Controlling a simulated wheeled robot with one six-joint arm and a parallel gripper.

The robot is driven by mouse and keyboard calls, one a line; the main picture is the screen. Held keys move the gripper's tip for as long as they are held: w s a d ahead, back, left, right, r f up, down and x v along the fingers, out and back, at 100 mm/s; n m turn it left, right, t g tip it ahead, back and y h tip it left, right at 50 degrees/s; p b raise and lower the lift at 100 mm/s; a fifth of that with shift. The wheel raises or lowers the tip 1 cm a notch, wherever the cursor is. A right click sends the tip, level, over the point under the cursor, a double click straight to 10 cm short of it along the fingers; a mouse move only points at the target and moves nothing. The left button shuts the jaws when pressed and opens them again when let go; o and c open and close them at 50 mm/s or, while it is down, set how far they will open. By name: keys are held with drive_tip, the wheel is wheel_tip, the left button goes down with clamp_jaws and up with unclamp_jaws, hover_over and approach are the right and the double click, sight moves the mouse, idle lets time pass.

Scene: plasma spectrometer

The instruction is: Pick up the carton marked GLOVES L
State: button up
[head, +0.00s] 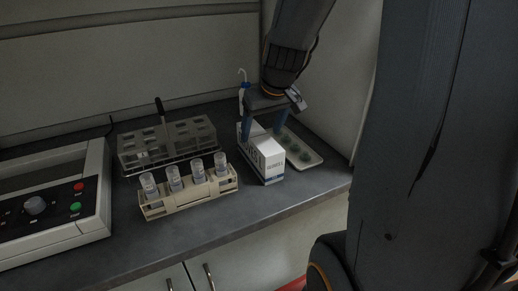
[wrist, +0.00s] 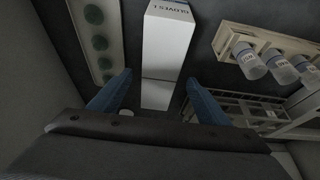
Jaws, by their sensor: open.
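The white carton marked GLOVES L (head: 271,165) stands upright on the dark bench, near its front right part. In the wrist view the carton (wrist: 166,48) lies straight ahead, with its lettering at the top edge of the picture. My gripper (head: 264,127) is above and at the rear of the carton, pointing down. In the wrist view my gripper (wrist: 159,77) is open, with one blue finger on each side of the carton's line and a visible gap at each side. Whether the fingertips are below the carton's top is unclear.
A pale tray with green round items (head: 301,151) lies close to the carton's right. A beige rack with capped vials (head: 190,190) stands to its left, with a grey rack (head: 168,143) behind. A control instrument (head: 48,205) is at far left. The wall is close behind.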

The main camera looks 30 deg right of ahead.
sight(260, 136)
drive_tip(key=shift+p+x, duration=0.35)
drive_tip(key=shift+x, duration=2.25)
drive_tip(key=shift+w, duration=0.1)
drive_tip(key=c, duration=1.4)
drive_tip(key=shift+r, duration=0.1)
